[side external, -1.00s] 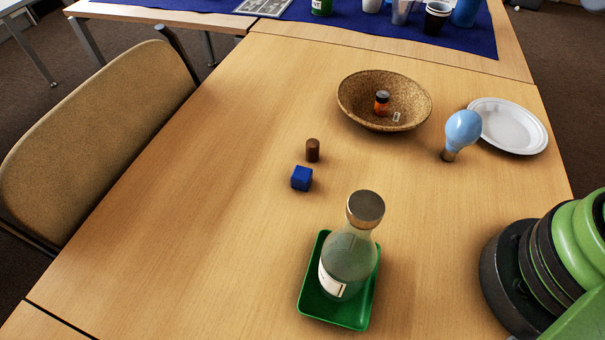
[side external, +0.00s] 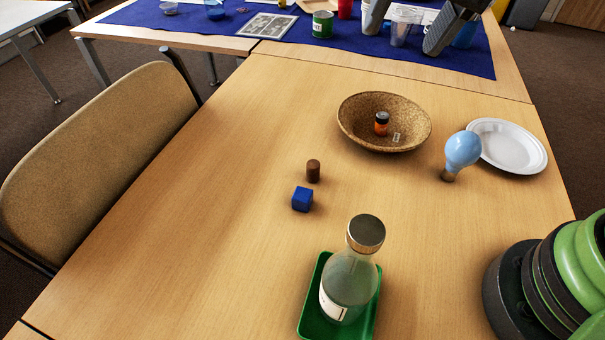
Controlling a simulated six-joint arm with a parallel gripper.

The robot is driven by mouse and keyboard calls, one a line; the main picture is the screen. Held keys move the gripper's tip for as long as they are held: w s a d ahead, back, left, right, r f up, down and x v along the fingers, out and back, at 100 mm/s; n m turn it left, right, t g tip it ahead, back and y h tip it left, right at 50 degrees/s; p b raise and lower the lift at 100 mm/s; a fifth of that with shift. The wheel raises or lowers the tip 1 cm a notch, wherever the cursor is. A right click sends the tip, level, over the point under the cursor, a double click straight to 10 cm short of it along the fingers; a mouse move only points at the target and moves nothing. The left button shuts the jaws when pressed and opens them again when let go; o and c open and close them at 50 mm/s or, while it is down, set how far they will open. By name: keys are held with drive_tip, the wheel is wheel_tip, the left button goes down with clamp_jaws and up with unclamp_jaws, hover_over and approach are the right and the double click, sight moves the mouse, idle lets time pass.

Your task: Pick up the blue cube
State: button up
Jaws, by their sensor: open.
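The blue cube (side external: 302,199) sits on the wooden table, left of centre in the side view. It is in plain sight and nothing touches it. A short brown cylinder (side external: 313,171) stands just behind it. My gripper (side external: 401,44) shows at the top edge of the picture, with two grey fingers spread apart. It is open with nothing between the fingers, and well away from the cube. The upper part of my gripper is cut off by the frame.
A glass bottle (side external: 350,285) stands in a green tray (side external: 309,318) in front of the cube. A speckled bowl (side external: 352,126) holds an orange jar (side external: 381,123). A light bulb (side external: 462,150) and white plate (side external: 512,148) are at right. The table left of the cube is clear.

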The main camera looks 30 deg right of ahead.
drive_tip(key=w+a+f+m+g+h, duration=0.15)
drive_tip(key=w+a+f, duration=0.25)
drive_tip(key=a+f, duration=0.45)
drive_tip(key=g, duration=0.1)
approach(303, 194)
drive_tip(key=shift+w+a+f+m+h, duration=0.25)
drive_tip(key=shift+a+m, duration=0.1)
drive_tip(key=shift+a, duration=0.2)
wheel_tip(303, 194, down, 4)
drive_tip(key=shift+r, duration=0.2)
drive_tip(key=shift+s+d+f, duration=0.1)
drive_tip(key=shift+d+f, duration=0.05)
drive_tip(key=shift+f, duration=1.4)
drive_tip(key=shift+d+f, duration=0.15)
drive_tip(key=shift+f, duration=1.45)
drive_tip(key=c, duration=1)
